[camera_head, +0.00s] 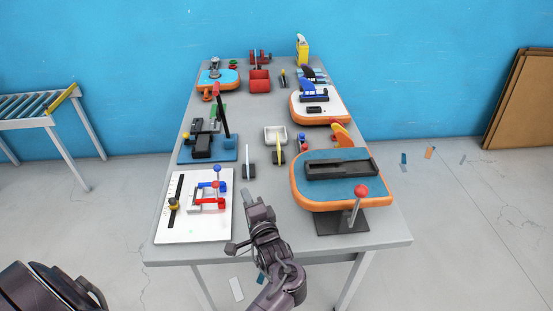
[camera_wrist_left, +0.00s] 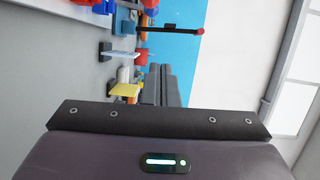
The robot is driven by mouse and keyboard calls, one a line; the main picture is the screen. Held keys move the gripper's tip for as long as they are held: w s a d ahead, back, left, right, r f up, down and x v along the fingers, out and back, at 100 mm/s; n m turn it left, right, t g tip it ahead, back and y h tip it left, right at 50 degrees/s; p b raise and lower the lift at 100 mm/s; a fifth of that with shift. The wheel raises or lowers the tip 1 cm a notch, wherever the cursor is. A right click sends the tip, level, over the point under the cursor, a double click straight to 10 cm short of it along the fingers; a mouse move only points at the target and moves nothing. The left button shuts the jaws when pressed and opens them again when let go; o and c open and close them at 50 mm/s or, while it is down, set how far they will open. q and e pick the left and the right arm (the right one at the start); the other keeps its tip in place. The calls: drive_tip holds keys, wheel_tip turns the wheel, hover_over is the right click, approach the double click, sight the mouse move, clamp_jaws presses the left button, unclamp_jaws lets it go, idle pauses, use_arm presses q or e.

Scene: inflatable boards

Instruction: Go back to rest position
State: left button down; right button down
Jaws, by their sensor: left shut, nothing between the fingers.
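My left gripper (camera_head: 252,199) is over the near middle of the grey table (camera_head: 262,222), between the white board on the left and the blue-orange board on the right. It is shut and holds nothing. In the left wrist view its dark fingers (camera_wrist_left: 160,86) lie together, pointing out over the table items. My right gripper does not show in either view.
A white board with red and blue clamps (camera_head: 192,228) is left of my gripper. A blue-orange board (camera_head: 306,193) with a black tool and a red-knobbed lever (camera_head: 360,192) is right. Upright pieces (camera_head: 247,163) stand just ahead. A roller conveyor (camera_head: 45,115) stands far left.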

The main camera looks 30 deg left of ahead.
use_arm(q)
drive_tip(key=s+d+f+n+g+h, duration=0.2)
drive_tip(key=s+d+f+n+h, duration=0.15)
drive_tip(key=d+h, duration=0.6)
drive_tip(key=s+d+r+n+g+h, duration=0.1)
drive_tip(key=s+d+r+g+h, duration=0.15)
drive_tip(key=s, duration=0.55)
drive_tip(key=s+d+r+n+g+h, duration=0.1)
drive_tip(key=s+g+h, duration=0.15)
drive_tip(key=s, duration=0.55)
wheel_tip(320, 180, down, 32)
drive_tip(key=s+g+b, duration=0.1)
drive_tip(key=s+g, duration=0.1)
drive_tip(key=s+a+f, duration=0.2)
drive_tip(key=s+f, duration=0.7)
drive_tip(key=s+a+f+g+b, duration=0.1)
drive_tip(key=s+a+f, duration=0.1)
drive_tip(key=s+f, duration=0.7)
drive_tip(key=shift+s+f+y, duration=0.35)
drive_tip(key=shift+s+y, duration=0.1)
drive_tip(key=shift+s, duration=0.05)
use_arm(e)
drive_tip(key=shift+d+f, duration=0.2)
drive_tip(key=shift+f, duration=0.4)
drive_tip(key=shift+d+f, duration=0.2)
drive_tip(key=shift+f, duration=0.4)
